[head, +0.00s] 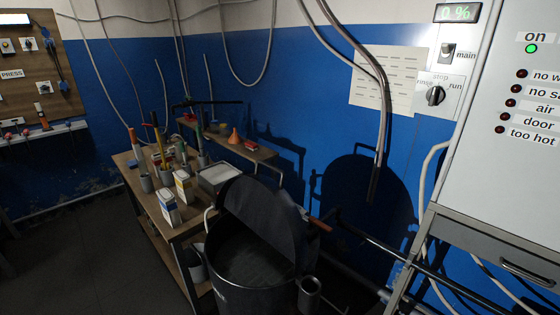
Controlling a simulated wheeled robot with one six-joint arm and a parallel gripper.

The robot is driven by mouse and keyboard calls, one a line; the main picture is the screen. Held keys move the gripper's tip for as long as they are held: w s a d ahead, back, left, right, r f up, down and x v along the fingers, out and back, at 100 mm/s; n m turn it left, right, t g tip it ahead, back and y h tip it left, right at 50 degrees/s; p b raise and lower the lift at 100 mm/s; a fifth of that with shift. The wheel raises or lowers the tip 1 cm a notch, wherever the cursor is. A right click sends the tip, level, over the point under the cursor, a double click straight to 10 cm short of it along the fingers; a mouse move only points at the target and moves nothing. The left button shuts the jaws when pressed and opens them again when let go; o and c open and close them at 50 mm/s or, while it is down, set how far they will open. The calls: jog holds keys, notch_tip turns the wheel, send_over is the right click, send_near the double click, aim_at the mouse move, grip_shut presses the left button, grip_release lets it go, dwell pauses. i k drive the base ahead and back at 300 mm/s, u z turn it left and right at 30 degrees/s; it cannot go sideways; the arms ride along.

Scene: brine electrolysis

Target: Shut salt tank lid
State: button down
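The salt tank (240,300) is a dark round drum at the bottom centre of the head view. Its dark lid (262,212) stands raised at the back of the rim, tilted up towards the blue wall, so the tank mouth is open. The inside looks dark, and its contents are hard to make out. A reddish-brown, handle-like piece (319,224) shows at the right edge of the lid; I cannot tell whether it is joined to it. My gripper is not in view.
A wooden bench (186,232) with boxes and tools stands left of the tank. A small cup-like cylinder (310,292) sits at the tank's right side. Dark pipes (385,246) run right towards a white cabinet (505,150). Open floor (80,260) lies at left.

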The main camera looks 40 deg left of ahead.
aim_at(262, 204)
jog(key=i, duration=1)
jog(key=u, duration=1.55)
jog(key=i, duration=0.4)
jog(key=u, duration=1.05)
